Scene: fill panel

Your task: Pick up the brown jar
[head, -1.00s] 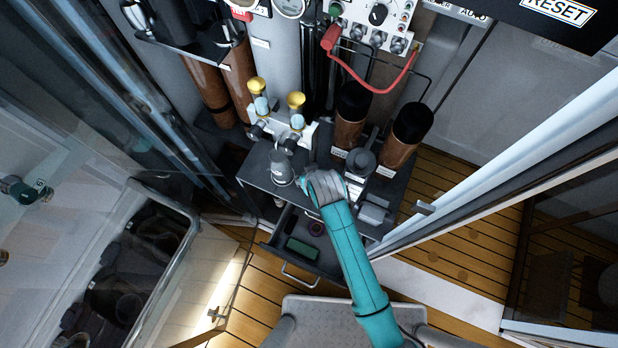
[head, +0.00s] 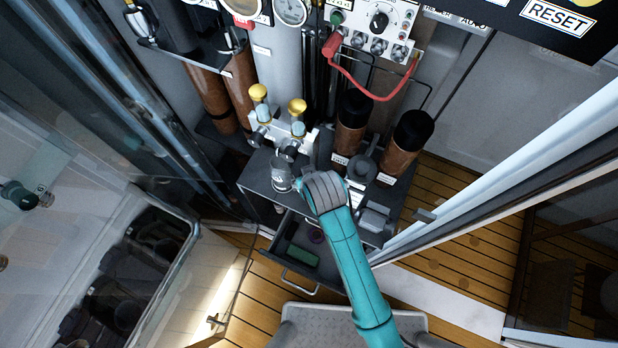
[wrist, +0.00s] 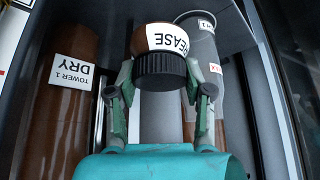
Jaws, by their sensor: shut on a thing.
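The brown jar (wrist: 166,36) has a black ribbed lid (wrist: 160,70) and a white label reading GREASE, upside down in the wrist view. My gripper (wrist: 160,84) is shut on it, with one finger on each side of the jar. In the head view my teal arm reaches to the grey panel shelf and its grey wrist (head: 325,191) is over the shelf's middle. The jar and my fingers cannot be made out there.
A grey canister (head: 282,176) stands just left of my wrist. Brown cylinders with black tops (head: 401,150) stand behind on the right. An open drawer (head: 283,262) with a green item (head: 302,255) is below. A glass door frame (head: 470,190) borders the right.

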